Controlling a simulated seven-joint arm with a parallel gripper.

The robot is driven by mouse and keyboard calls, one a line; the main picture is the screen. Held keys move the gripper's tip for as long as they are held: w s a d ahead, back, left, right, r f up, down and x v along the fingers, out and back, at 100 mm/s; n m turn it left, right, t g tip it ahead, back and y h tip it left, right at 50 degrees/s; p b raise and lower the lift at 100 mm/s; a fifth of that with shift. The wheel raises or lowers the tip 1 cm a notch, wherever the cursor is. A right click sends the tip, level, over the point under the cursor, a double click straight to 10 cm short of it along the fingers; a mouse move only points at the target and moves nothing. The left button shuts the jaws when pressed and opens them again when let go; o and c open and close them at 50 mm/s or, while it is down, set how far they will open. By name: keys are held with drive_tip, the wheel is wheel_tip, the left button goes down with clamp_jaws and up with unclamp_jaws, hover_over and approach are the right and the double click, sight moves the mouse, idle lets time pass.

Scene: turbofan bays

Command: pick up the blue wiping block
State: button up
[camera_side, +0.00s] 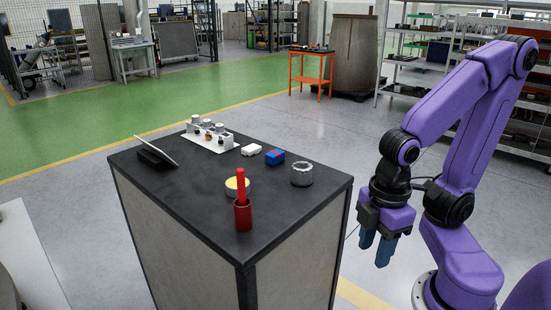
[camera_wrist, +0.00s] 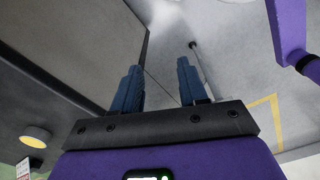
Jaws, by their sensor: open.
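The blue wiping block (camera_side: 274,157) lies on the dark top of the cabinet (camera_side: 190,215) in the side view, toward the back right. It has a reddish mark on it. My gripper (camera_side: 375,252) hangs to the right of the cabinet, below the level of its top and well apart from the block. Its two blue fingers point down. In the wrist view my gripper (camera_wrist: 160,85) shows its fingers spread with nothing between them. The block does not show in the wrist view.
Near the block are a white block (camera_side: 251,149), a grey ribbed cylinder (camera_side: 302,174), a yellow-filled round dish (camera_side: 237,187), a red cup with a red stick (camera_side: 243,212), a white rack (camera_side: 210,138) and a tilted panel (camera_side: 157,152). The front left of the top is bare.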

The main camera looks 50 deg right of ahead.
drive_tip(key=o, duration=0.6)
drive_tip(key=shift+c, duration=0.2)
drive_tip(key=w+a+r+n+h, duration=0.1)
drive_tip(key=w+a+r, duration=0.25)
drive_tip(key=w, duration=0.35)
drive_tip(key=w+a+r+n, duration=0.2)
drive_tip(key=w+a+r, duration=0.1)
drive_tip(key=w+r, duration=0.3)
drive_tip(key=w+d+r+n+h, duration=0.1)
drive_tip(key=w+d+r, duration=0.1)
drive_tip(key=w, duration=0.9)
drive_tip(key=w+d+r+n+h, duration=0.1)
drive_tip(key=w+d+r, duration=0.1)
drive_tip(key=w, duration=0.8)
drive_tip(key=h, duration=0.2)
approach(273, 153)
drive_tip(key=x, duration=0.9)
drive_tip(key=shift+a+f, duration=0.1)
